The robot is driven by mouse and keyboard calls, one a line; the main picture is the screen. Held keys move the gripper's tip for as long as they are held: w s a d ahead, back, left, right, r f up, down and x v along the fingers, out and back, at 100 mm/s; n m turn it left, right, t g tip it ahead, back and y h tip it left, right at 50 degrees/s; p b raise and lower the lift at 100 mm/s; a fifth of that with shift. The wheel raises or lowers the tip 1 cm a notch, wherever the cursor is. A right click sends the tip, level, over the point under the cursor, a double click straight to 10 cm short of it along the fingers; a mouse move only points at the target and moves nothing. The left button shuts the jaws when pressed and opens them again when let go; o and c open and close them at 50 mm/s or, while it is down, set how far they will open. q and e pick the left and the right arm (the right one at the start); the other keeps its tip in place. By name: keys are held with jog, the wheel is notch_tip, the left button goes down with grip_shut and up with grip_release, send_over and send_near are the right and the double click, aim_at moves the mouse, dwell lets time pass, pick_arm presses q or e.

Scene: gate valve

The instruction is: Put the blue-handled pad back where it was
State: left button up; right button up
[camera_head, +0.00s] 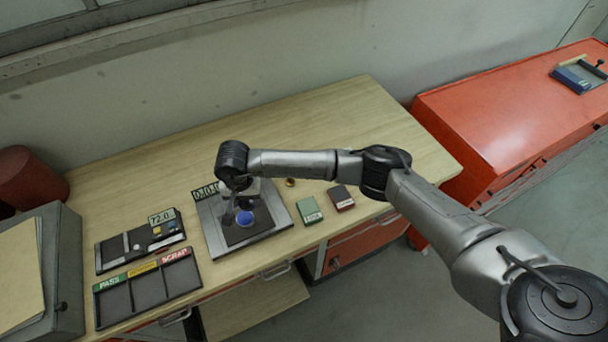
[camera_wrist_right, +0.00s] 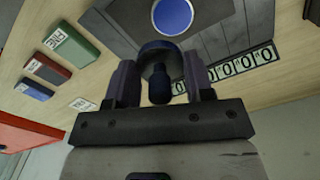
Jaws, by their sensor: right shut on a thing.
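My right gripper (camera_head: 240,192) points down over the grey fixture plate (camera_head: 213,233). In the right wrist view the gripper (camera_wrist_right: 160,88) is shut on a dark, bluish round piece with a knob-like handle (camera_wrist_right: 160,90). It looks like the blue-handled pad, but its underside is hidden, and I cannot tell whether it touches anything below. A bright blue disc (camera_head: 245,218) lies on the dark part of the plate beside the gripper. The disc also shows at the top of the right wrist view (camera_wrist_right: 173,15). My left gripper is out of view.
A green block (camera_head: 309,211) and a dark red block (camera_head: 341,198) lie right of the plate. A blue block (camera_wrist_right: 33,90) shows in the right wrist view. A three-slot labelled tray (camera_head: 147,288) and a gauge panel (camera_head: 140,244) lie left. The back right of the bench is clear.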

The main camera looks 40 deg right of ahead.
jog(key=s+d+m+b, duration=0.2)
jog(key=s+d+b, duration=0.15)
jog(key=d, duration=0.65)
jog(key=s+d+m+b, duration=0.3)
jog(key=s+d, duration=0.1)
jog(key=d, duration=0.7)
jog(key=s+d+m+b, duration=0.2)
jog(key=s+d+b, duration=0.15)
jog(key=d, duration=0.65)
jog(key=w+a+f, duration=0.1)
jog(key=w+f, duration=0.1)
jog(key=w, duration=0.1)
jog(key=w+a+f+p, duration=0.1)
jog(key=w+f, duration=0.1)
jog(key=w, duration=0.2)
jog(key=w+a+f, duration=0.1)
jog(key=w+f, duration=0.1)
jog(key=w, duration=0.1)
jog(key=shift+w+a+f, duration=0.15)
jog(key=shift+a+f, duration=0.05)
jog(key=shift+f, duration=0.45)
notch_tip(320, 180, down, 3)
jog(key=shift+f+p, duration=0.3)
jog(key=shift+f, duration=0.15)
jog(key=o, duration=0.8)
